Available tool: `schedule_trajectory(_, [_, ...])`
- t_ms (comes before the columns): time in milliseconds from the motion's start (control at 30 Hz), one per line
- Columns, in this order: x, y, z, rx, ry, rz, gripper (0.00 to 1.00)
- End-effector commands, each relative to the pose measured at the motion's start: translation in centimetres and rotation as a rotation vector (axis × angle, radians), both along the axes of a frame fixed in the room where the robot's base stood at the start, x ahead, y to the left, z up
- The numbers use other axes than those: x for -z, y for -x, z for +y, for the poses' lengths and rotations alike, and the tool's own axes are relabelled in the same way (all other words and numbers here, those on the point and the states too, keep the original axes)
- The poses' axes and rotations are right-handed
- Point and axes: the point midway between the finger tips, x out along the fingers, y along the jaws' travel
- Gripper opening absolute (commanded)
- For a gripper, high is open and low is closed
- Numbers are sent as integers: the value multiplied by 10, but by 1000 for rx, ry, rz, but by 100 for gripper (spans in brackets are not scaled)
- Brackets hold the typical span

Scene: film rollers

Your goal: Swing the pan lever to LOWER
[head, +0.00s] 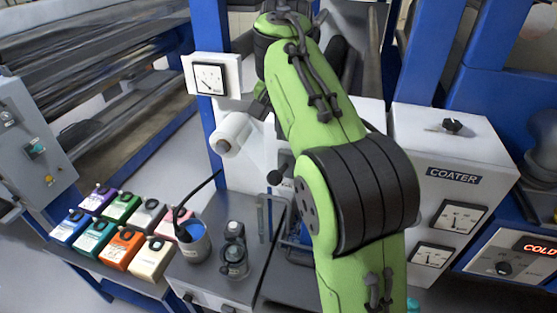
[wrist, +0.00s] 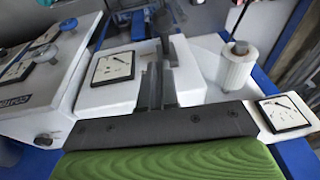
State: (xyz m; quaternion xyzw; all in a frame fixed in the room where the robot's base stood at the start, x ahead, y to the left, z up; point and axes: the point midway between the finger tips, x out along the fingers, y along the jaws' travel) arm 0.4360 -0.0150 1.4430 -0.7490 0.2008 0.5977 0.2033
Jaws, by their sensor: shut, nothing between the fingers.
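A dark round knob (head: 275,177), which looks like the end of the pan lever, shows just left of my arm in the head view. The lever's shaft and any LOWER marking are hidden or too small to read. My gripper (wrist: 160,72) shows in the wrist view as narrow dark fingers, closed together and empty, in front of a white housing with a gauge. A dark upright shape (wrist: 162,25) stands beyond the fingertips; I cannot tell if it is the lever or if they touch.
The white COATER cabinet (head: 455,150) with gauges stands on the right. A white roll (head: 232,132) sticks out left of my arm.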

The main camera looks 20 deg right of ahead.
Motion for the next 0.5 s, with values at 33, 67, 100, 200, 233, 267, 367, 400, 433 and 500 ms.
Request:
schedule_trajectory(33, [12,-1,-2,2,0,5,0])
schedule_trajectory(67, [18,-2,-3,3,0,5,0])
schedule_trajectory(100, [27,-4,-3,2,0,5,0])
schedule_trajectory(200, [52,-9,-4,1,1,2,0])
schedule_trajectory(233, [59,-11,-4,1,1,0,0])
schedule_trajectory(267, [65,-11,-3,0,1,3,0])
schedule_trajectory(367, [81,-9,3,-2,1,-1,0])
schedule_trajectory(400, [85,-9,4,-1,1,1,0])
schedule_trajectory(433, [88,-9,5,-1,1,-1,0])
schedule_trajectory(500, [92,-9,6,-1,1,-2,0])
